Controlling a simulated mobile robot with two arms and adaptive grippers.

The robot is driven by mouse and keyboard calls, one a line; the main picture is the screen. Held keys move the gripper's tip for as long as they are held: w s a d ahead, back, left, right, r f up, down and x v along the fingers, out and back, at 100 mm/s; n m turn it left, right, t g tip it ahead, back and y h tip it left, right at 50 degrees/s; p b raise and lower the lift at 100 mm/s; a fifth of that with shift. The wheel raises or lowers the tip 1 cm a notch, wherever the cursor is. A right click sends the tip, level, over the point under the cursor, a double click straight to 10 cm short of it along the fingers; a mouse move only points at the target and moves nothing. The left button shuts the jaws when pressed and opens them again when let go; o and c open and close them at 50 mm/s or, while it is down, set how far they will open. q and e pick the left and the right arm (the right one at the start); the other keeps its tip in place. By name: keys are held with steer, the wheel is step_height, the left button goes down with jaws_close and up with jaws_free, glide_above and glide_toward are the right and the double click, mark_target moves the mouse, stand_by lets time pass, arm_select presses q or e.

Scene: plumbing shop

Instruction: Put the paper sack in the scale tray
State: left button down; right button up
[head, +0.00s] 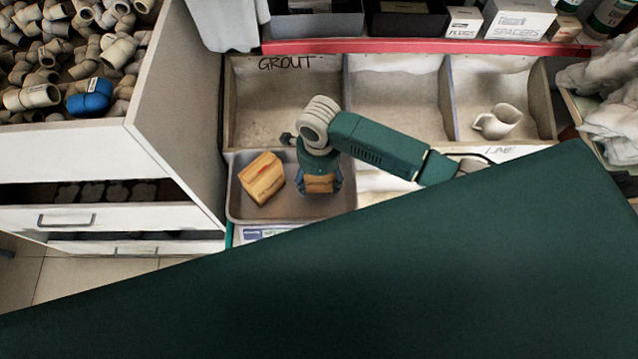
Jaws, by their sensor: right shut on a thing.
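A grey metal scale tray (240,212) sits on a teal scale, whose display (265,233) shows at the tray's front edge. My right gripper (319,190) points down over the right part of the tray and is shut on a tan paper sack (319,183). The gripper hides much of this sack, and I cannot tell whether it touches the tray floor. Another tan-orange, sack-like block (262,178) lies tilted in the tray's left part, apart from the gripper. My left gripper is out of view.
Behind the tray are open bins (395,105), one marked GROUT, with a white scoop (497,121) in the right one. A cabinet of pipe fittings (172,125) stands close on the left. A large dark green surface (400,280) covers the foreground.

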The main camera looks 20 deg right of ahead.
mark_target(319, 185)
steer(key=shift+f, duration=1.55)
steer(key=shift+f, duration=0.1)
steer(key=o, duration=1.9)
steer(key=shift+f, duration=0.1)
steer(key=shift+o, duration=0.2)
step_height(319, 185, up, 12)
steer(key=shift+r+p, duration=0.15)
steer(key=shift+p, duration=0.45)
